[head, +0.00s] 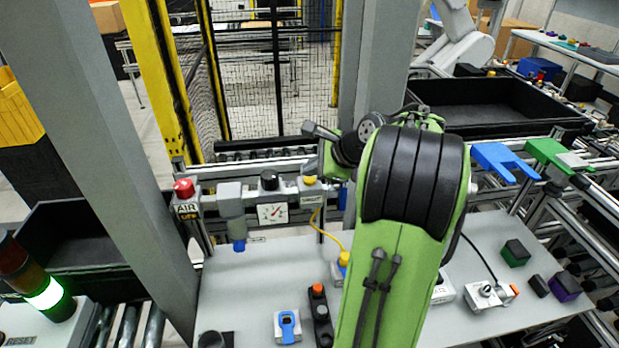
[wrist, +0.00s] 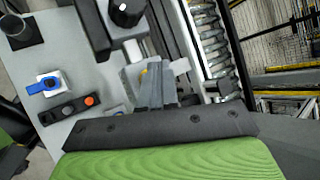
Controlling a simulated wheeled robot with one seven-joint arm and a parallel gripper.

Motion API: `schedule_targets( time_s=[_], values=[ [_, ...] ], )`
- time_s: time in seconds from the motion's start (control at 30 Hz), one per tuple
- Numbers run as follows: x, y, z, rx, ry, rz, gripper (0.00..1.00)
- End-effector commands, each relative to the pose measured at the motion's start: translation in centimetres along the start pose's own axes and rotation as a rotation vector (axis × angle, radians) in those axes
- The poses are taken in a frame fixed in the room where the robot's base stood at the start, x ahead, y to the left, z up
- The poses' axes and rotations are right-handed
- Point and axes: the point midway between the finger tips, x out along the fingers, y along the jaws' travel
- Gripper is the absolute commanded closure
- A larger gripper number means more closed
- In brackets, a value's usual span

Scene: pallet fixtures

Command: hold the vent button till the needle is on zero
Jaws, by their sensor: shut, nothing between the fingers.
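The air unit carries a white dial gauge (head: 272,213) under a black knob (head: 269,180). Its needle shows as a small reddish mark pointing up and to the right; the figures are too small to read. A yellow button (head: 310,180), which seems to be the vent button, is on the unit to the right of the knob. My gripper (wrist: 158,80) is shut and empty, with its fingertips close by a yellow spot in the wrist view that looks like this button. I cannot tell whether they touch it. In the head view my arm hides part of the gripper.
A red button (head: 184,188) tops the AIR post at the left. A grey-blue filter bowl (head: 233,215) hangs beside the gauge. A blue-clasped box (head: 287,326) and a dark strip with an orange button (head: 318,290) are on the table. A grey post (head: 105,150) stands left.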

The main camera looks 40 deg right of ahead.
Motion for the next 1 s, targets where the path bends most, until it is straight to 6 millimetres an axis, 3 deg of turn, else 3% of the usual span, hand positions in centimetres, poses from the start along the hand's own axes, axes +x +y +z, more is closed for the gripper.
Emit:
schedule_targets(
  time_s=[1.0],
  values=[
    [0.73,0.54,-0.56,0.002,0.001,0.001,1.0]
  ],
)
